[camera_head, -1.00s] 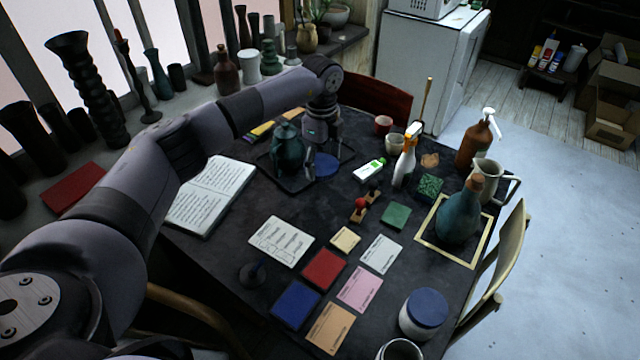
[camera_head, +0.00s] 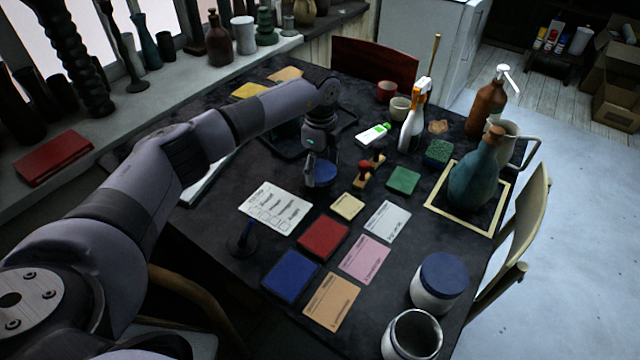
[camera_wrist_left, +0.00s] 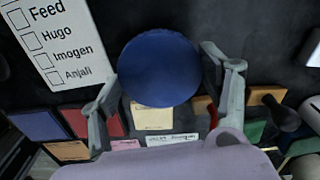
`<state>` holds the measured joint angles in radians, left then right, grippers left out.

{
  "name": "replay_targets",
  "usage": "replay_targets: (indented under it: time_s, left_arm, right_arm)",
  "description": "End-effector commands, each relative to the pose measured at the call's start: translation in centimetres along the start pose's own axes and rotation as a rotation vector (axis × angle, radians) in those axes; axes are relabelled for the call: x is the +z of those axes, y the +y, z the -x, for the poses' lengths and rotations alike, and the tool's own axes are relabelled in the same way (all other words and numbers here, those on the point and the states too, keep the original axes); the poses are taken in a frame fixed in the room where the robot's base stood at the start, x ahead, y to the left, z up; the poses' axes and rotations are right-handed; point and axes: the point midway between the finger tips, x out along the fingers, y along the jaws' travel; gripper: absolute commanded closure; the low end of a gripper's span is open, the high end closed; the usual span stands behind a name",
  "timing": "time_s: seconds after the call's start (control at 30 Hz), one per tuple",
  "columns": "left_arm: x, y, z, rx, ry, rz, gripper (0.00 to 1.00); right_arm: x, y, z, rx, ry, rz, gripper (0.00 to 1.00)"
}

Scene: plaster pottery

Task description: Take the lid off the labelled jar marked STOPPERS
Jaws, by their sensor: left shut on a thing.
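My left gripper (camera_head: 319,172) is shut on a round blue lid (camera_head: 325,174), held above the table between the checklist and the wooden stamps. The lid also shows between the two fingers in the left wrist view (camera_wrist_left: 158,70). A white jar with a blue lid on it (camera_head: 437,284) stands at the table's front right. Beside it, nearer me, an open white jar (camera_head: 410,340) shows its dark inside. I can read no label on either jar, so I cannot tell which is marked STOPPERS. My right gripper is not in view.
Checklist (camera_head: 275,207), red pad (camera_head: 323,238), blue pad (camera_head: 291,276) and several cards lie flat on the table. Red-topped stamp (camera_head: 364,170), spray bottle (camera_head: 412,125) and teal bottle (camera_head: 474,178) stand beyond. My arm hides much of the open book and dark tray.

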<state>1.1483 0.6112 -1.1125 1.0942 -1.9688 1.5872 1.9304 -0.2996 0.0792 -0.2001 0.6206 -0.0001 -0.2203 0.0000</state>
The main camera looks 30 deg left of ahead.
Motion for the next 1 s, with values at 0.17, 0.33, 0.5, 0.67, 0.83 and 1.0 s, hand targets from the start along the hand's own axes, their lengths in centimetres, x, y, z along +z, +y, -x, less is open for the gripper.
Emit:
replay_targets:
  time_s: [0.17,0.33,0.5,0.67,0.83,1.0]
  left_arm:
    - [0.0,0.0,-3.1,0.001,0.000,0.000,0.63]
    - [0.0,0.0,-3.9,-0.001,0.000,0.000,0.63]
    - [0.0,0.0,-3.7,0.000,0.000,0.000,0.63]
    - [0.0,0.0,-4.1,0.001,0.000,0.000,0.63]
    - [0.0,0.0,-4.0,0.001,0.000,0.000,0.19]
    - [0.0,0.0,-4.0,0.001,0.000,0.000,0.10]
  right_arm:
    - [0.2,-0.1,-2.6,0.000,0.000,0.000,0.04]
    - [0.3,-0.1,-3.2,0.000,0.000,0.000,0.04]
    - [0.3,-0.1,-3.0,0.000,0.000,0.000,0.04]
    - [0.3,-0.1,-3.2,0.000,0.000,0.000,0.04]
    - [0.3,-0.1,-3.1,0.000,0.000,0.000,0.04]
    - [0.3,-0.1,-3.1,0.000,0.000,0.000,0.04]
